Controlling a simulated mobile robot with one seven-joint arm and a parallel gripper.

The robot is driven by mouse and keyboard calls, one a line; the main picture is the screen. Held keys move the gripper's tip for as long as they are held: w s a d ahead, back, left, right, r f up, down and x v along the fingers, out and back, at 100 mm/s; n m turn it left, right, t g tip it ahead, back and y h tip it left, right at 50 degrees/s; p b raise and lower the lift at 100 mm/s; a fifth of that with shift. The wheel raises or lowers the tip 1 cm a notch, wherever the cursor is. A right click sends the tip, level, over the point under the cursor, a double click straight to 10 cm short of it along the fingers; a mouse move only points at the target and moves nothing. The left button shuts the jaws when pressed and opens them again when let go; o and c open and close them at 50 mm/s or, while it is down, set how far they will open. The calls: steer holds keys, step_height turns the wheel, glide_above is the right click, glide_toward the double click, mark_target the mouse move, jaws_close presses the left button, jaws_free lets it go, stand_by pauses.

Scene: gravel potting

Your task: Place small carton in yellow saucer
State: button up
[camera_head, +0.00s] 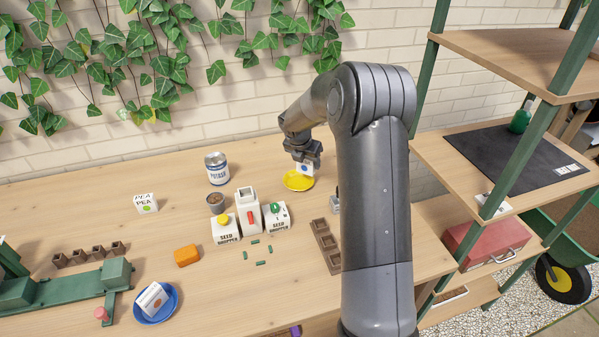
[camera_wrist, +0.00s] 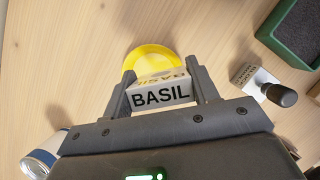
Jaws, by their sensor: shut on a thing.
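The small carton is a white box marked BASIL (camera_wrist: 160,96). My gripper (camera_wrist: 163,88) is shut on it, with one finger at each side. In the head view the carton (camera_head: 305,169) shows under my gripper (camera_head: 305,160), at the yellow saucer (camera_head: 298,182). In the wrist view the yellow saucer (camera_wrist: 151,58) shows beyond the carton, partly hidden by it. I cannot tell whether the carton touches the saucer.
A potash can (camera_head: 216,168), a brown pot (camera_head: 215,203) and seed dropper boxes (camera_head: 225,230) stand left of the saucer. A blue saucer (camera_head: 168,304) holds another carton. A PEA carton (camera_head: 146,203) stands at left. Bare table lies behind the can.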

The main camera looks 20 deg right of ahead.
mark_target(299, 171)
steer(key=shift+w+a+f, duration=0.8)
steer(key=shift+a, duration=0.2)
steer(key=shift+f, duration=1.95)
steer(key=shift+f, duration=0.1)
steer(key=o, duration=0.7)
